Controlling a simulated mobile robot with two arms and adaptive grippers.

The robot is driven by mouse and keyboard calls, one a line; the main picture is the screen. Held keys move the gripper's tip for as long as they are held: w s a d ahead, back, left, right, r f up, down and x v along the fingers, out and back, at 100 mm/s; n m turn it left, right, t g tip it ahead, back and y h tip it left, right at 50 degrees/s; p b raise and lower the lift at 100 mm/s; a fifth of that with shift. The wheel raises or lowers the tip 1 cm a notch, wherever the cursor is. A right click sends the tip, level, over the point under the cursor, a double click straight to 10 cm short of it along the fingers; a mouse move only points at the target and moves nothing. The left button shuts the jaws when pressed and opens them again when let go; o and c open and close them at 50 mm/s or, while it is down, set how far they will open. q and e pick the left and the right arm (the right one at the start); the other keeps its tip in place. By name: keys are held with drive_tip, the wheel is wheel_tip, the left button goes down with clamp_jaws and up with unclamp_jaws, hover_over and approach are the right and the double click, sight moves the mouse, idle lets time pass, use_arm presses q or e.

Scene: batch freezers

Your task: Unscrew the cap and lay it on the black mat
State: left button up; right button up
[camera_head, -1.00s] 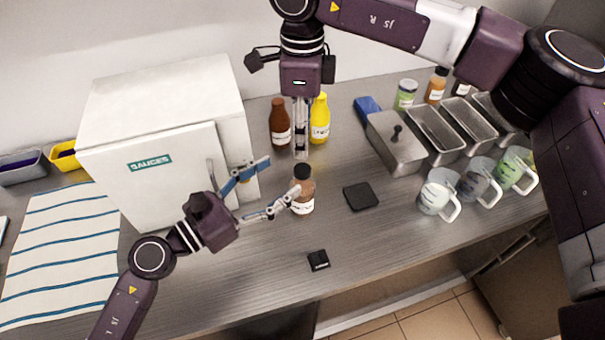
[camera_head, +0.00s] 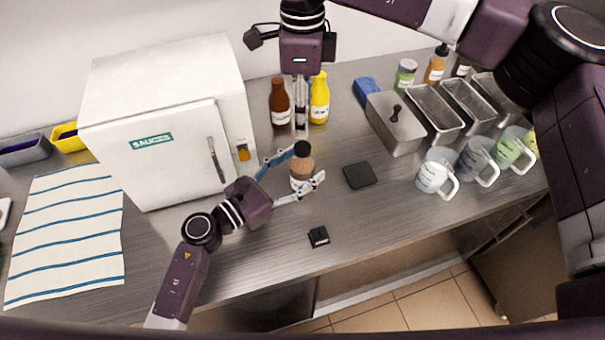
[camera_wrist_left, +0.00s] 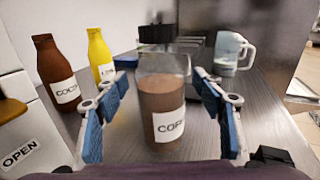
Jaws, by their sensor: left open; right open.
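A jar of brown contents (camera_head: 302,167) with a black cap (camera_head: 302,149) stands upright on the counter. It also shows in the left wrist view (camera_wrist_left: 162,112), with a label reading "COF". My left gripper (camera_head: 305,168) is open, with its blue-padded fingers on either side of the jar; in the left wrist view gaps show between jar and pads. My right gripper (camera_head: 301,128) points down behind the cap in the picture, empty, its fingers seen edge-on and apart from the cap. The black mat (camera_head: 360,175) lies flat and bare to the jar's right.
A brown bottle (camera_head: 280,103) and a yellow bottle (camera_head: 320,98) stand behind the jar. A white sauces cabinet (camera_head: 165,125) is at left. A small black block (camera_head: 318,236) lies near the front edge. Metal pans (camera_head: 434,110) and mugs (camera_head: 435,176) stand at right.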

use_arm(q)
drive_tip(key=shift+w+d, duration=0.2)
drive_tip(key=shift+d, duration=0.05)
clamp_jaws()
idle(0.4)
